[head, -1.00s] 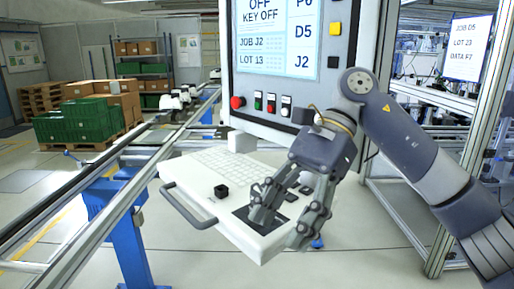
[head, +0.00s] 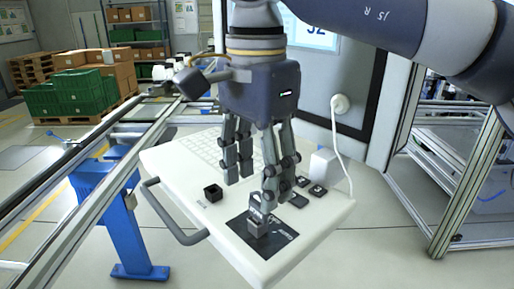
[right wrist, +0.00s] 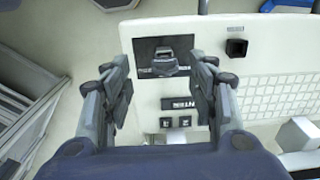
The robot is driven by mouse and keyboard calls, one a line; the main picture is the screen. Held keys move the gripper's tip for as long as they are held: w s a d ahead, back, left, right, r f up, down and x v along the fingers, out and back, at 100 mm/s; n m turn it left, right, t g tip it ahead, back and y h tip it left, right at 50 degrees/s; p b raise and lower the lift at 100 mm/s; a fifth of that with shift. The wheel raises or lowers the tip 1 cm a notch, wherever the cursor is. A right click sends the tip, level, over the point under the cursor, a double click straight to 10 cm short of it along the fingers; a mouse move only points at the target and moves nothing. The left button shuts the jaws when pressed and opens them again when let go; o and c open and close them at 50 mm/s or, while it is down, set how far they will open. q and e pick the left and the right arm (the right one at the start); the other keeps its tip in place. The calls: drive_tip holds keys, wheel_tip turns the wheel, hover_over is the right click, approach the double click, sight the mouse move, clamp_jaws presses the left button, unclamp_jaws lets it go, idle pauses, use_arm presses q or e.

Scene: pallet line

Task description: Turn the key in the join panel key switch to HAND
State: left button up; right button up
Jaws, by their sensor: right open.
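The key switch shows as a black plate (head: 283,236) with a grey upright key piece (head: 257,222) on the sloping white desk. The black plate also shows in the right wrist view (right wrist: 147,48), with the grey key piece (right wrist: 165,63) on it. My right gripper (head: 253,188) points down over the desk, its fingers apart and empty. In the right wrist view (right wrist: 163,88) the key piece lies between and just ahead of the fingers. In the head view one finger overlaps its top; I cannot tell whether they touch. The marks on the plate are too small to read.
The white desk (head: 300,262) has a grey handle (head: 172,215), a black square socket (head: 213,193), small black switches (head: 317,190) and a keyboard (head: 200,150). A white cable (head: 335,135) hangs at the right. A roller line with a blue leg (head: 90,200) stands left.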

sight(258, 193)
drive_tip(key=f, duration=0.3)
drive_tip(key=shift+w+d+f, duration=0.1)
drive_tip(key=shift+w+f, duration=0.2)
drive_tip(key=shift+w, duration=0.1)
wheel_tip(258, 193, down, 4)
drive_tip(key=shift+r+p, duration=0.1)
drive_tip(key=shift+p, duration=0.35)
drive_tip(key=shift+w, duration=0.15)
drive_tip(key=shift+c, duration=0.3)
drive_tip(key=c, duration=1.1)
drive_tip(key=shift+n+p, duration=0.35)
drive_tip(key=shift+n, duration=0.35)
drive_tip(key=n+p, duration=0.1)
drive_tip(key=n, duration=0.1)
drive_tip(key=shift+n, duration=0.4)
drive_tip(key=n, duration=0.2)
drive_tip(key=shift+n, duration=0.4)
drive_tip(key=shift+n+p, duration=0.3)
drive_tip(key=shift+n, duration=0.8)
use_arm(q)
drive_tip(key=r, duration=0.1)
drive_tip(key=w+r, duration=0.1)
drive_tip(key=r, duration=0.1)
drive_tip(key=shift+r, duration=0.15)
use_arm(e)
drive_tip(key=o, duration=1.6)
use_arm(q)
drive_tip(key=shift+r, duration=0.1)
